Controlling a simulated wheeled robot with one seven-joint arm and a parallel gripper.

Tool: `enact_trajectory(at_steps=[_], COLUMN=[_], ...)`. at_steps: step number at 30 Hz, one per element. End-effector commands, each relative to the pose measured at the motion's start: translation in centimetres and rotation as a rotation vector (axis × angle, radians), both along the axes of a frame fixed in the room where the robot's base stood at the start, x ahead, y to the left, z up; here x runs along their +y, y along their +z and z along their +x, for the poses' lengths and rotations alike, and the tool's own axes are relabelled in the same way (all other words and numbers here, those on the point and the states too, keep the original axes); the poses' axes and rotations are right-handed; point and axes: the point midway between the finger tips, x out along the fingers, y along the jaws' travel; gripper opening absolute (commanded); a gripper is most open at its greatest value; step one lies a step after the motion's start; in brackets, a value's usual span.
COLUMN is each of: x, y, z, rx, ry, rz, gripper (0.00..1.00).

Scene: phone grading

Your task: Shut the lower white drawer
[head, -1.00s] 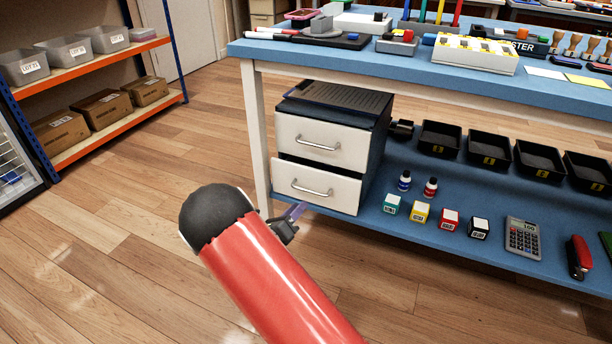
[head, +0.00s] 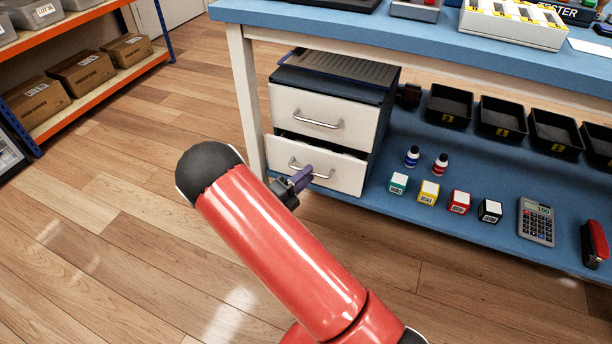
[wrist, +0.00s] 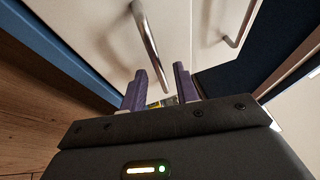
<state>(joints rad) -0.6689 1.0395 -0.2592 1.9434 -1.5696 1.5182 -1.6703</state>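The lower white drawer (head: 345,172) is part of a small two-drawer cabinet under the bench. It stands slightly out, with a dark gap above its front. Its curved metal handle (head: 322,174) is partly hidden by my gripper (head: 301,178), which is just in front of it. In the wrist view my gripper (wrist: 161,70) has its two purple fingers apart with nothing held. A metal handle (wrist: 148,45) shows large just beyond the fingertips, apparently the lower drawer's. The upper white drawer (head: 345,115) looks shut, and its handle (wrist: 238,25) shows farther off.
The blue bench top (head: 390,28) overhangs the cabinet, and a white bench leg (head: 245,95) stands at its left. Small bottles, coloured boxes and black bins (head: 449,103) sit on the lower shelf to the right. The wooden floor (head: 110,240) at left is clear.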

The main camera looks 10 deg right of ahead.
Motion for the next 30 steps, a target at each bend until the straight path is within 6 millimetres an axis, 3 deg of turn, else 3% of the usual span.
enact_trajectory(at_steps=[10,18,30], x=[-0.59,-0.56,-1.17], y=[0.13,0.13,0.19], z=[0.34,0.34,1.16], rx=[0.000,0.000,-0.001], ry=[0.000,0.000,-0.002], rz=[0.001,0.001,0.002], gripper=[0.30,0.00,0.00])
